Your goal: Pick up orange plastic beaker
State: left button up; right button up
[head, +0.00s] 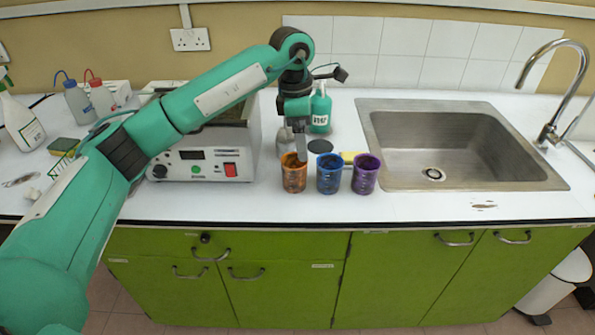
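The orange beaker (294,178) stands upright on the white counter, left of a blue beaker (329,177) and a purple beaker (366,177). My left gripper (300,150) points down over the orange beaker. A fingertip shows at or just inside the beaker's right rim; I cannot tell whether it touches. The gap between the fingers does not show clearly. My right gripper is not in view.
A white instrument (217,168) with a red switch stands close left of the beakers. A teal bottle (320,110) and a dark disc (320,146) are behind them. A metal sink (480,178) is to the right. The counter's front edge is close below.

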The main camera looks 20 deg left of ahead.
aim_at(295, 169)
pick_arm(q)
jog(key=shift+y, duration=0.7)
jog(key=a+f, duration=0.1)
jog(key=f, duration=0.1)
jog(key=a+f, duration=0.1)
jog(key=f, duration=0.1)
jog(key=w+a+f+p, duration=0.1)
jog(key=f, duration=0.1)
jog(key=shift+f, duration=0.1)
jog(key=f, duration=0.1)
jog(key=f+p, duration=0.1)
jog(key=f, duration=0.3)
jog(key=shift+w+d, duration=0.25)
jog(key=shift+w, duration=0.15)
jog(key=shift+f, duration=0.35)
jog(key=c, duration=1.1)
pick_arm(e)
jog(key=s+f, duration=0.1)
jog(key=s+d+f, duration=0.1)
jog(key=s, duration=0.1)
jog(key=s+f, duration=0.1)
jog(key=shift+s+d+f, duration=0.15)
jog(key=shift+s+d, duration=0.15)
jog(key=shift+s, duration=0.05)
